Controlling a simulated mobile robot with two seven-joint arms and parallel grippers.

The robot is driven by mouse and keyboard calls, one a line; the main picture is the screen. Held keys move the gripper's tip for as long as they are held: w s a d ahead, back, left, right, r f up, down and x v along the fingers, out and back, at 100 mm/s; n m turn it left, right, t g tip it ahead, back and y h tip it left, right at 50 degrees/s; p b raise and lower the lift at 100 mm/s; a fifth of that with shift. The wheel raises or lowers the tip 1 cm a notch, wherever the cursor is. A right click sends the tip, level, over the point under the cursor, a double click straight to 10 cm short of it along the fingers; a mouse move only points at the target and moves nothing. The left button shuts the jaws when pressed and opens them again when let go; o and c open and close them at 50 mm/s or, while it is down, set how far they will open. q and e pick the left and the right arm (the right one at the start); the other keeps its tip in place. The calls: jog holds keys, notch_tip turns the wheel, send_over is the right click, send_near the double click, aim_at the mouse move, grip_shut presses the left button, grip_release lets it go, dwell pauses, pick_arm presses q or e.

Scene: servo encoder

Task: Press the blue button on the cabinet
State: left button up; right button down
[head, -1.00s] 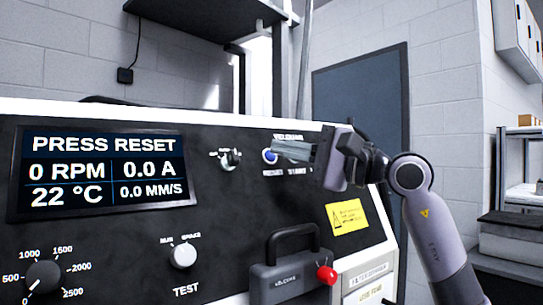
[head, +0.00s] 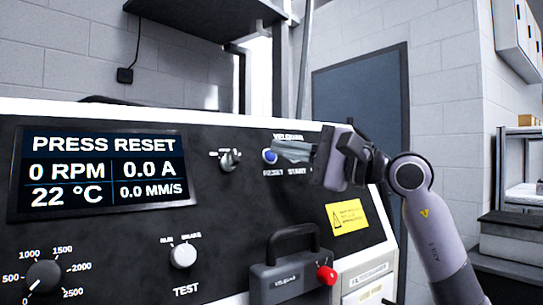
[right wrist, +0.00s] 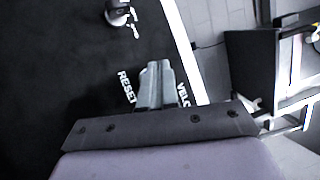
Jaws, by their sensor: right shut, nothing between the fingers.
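The black-faced cabinet (head: 110,235) has a screen (head: 104,170) reading PRESS RESET. The blue button (head: 270,156) sits on its upper right, above the RESET label. My right gripper (head: 278,152) is shut and empty, with its fingertips at the right side of the button in the head view. I cannot tell whether they touch it. In the right wrist view the shut fingers (right wrist: 155,85) point at the panel between the RESET and VELO lettering, and the button is hidden there. My left gripper is not in view.
A knob switch (head: 229,160) is left of the button. Below are a white TEST knob (head: 183,256), a dark handled box (head: 290,268) with a red knob (head: 326,275), and a yellow warning label (head: 347,217). A blue-grey door (head: 350,95) stands behind.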

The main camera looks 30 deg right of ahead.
jog(key=shift+w, duration=0.1)
jog(key=shift+w+f, duration=0.2)
jog(key=shift+w, duration=0.2)
dwell(0.3)
jog(key=shift+s+r, duration=0.15)
jog(key=shift+s, duration=0.35)
jog(key=shift+s, duration=0.1)
jog(key=shift+s+d+r, duration=0.1)
jog(key=shift+s+r, duration=0.35)
jog(key=shift+s, duration=0.4)
jog(key=shift+s+d+r, duration=0.1)
jog(key=shift+s+r, duration=0.3)
jog(key=shift+s, duration=0.5)
jog(key=shift+s+r, duration=0.45)
jog(key=shift+s, duration=0.4)
